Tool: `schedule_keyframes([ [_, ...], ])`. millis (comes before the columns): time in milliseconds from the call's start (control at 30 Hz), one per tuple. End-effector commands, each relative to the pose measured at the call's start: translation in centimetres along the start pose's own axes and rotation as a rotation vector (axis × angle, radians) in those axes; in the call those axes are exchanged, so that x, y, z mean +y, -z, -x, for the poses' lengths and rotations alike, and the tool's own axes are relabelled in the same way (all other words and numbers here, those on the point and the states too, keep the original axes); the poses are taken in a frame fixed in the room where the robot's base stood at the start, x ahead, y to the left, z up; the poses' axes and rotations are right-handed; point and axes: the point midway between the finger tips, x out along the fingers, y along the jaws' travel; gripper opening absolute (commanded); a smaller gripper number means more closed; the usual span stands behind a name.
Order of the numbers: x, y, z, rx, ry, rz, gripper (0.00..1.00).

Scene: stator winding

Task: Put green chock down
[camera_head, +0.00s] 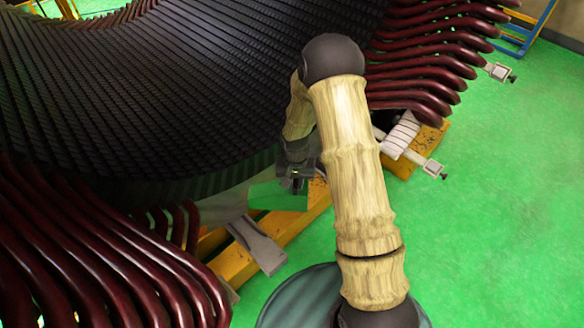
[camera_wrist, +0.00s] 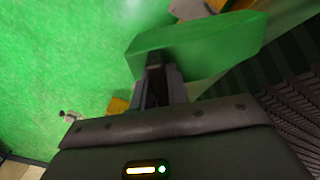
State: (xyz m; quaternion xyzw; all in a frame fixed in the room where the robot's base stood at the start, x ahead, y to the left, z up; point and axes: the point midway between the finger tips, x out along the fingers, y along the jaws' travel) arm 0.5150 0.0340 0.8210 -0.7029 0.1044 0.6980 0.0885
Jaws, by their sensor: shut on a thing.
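The green chock (camera_head: 278,196) is a flat-sided green block in front of the dark stator bore in the head view. It fills the top middle of the wrist view (camera_wrist: 195,45). My gripper (camera_head: 294,184) is shut on the chock near one end, and its fingers also show in the wrist view (camera_wrist: 157,82). In the head view the chock appears over or beside the yellow beam (camera_head: 292,223). I cannot tell whether it touches anything below.
The stator (camera_head: 160,90) with its dark ribbed inside takes up the left and top. Dark red winding bars (camera_head: 90,260) stick out at lower left and more (camera_head: 430,50) at upper right. A grey bracket (camera_head: 256,244) stands by the beam. Green floor (camera_head: 500,200) is free at right.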

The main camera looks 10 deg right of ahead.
Motion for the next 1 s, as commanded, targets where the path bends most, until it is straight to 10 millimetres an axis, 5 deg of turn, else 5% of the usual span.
schedule_keyframes([
  [33,0.2,0.0,1.7,0.001,0.001,0.012,0.00],
  [1000,4.0,-1.1,14.5,-0.007,0.020,0.253,0.00],
])
